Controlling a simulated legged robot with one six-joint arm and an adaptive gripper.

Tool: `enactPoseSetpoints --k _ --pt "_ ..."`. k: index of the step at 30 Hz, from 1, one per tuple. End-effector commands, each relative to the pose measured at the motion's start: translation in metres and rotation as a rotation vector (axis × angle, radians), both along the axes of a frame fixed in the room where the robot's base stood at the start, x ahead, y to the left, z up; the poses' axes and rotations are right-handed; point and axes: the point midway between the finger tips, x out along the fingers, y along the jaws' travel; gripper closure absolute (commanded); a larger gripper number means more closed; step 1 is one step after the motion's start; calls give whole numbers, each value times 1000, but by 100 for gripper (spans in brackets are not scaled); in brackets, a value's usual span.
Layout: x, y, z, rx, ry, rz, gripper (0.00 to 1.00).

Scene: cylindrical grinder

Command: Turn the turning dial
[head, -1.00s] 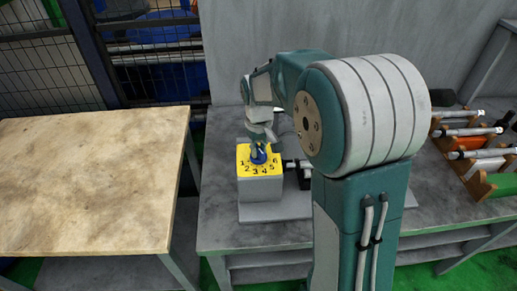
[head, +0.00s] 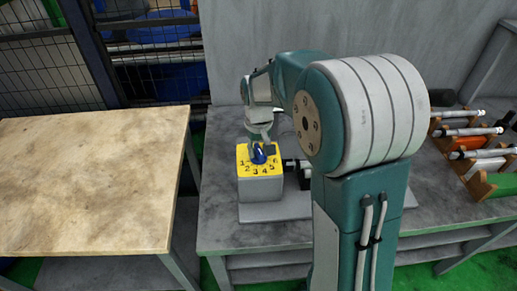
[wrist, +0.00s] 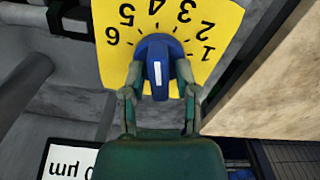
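The turning dial (wrist: 157,72) is a blue knob with a raised bar and a white line, on a yellow plate (wrist: 110,52) numbered 1 to 6. In the wrist view the plate appears upside down and the white line runs up and down the picture. My gripper (wrist: 161,80) has one finger on each side of the dial's bar, with gaps visible between the fingers and the bar. In the head view, the dial (head: 258,158) tops a grey box (head: 260,188), and my gripper (head: 261,148) is over it, fingers apart, partly hiding the knob.
The box stands on a grey workbench (head: 222,222). A wooden-topped table (head: 90,180) is at the left. A rack of cylindrical tools (head: 480,150) stands at the right. A grey wall panel rises behind the bench. My arm hides part of the bench.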

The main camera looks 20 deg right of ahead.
Motion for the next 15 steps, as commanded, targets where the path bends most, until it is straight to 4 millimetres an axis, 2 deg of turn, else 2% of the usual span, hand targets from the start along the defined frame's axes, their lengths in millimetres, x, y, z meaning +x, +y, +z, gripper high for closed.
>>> enactPoseSetpoints --k 11,15 --pt "0 0 2 -1 -2 1 43" --pt "1 0 16 -1 -4 1 43"
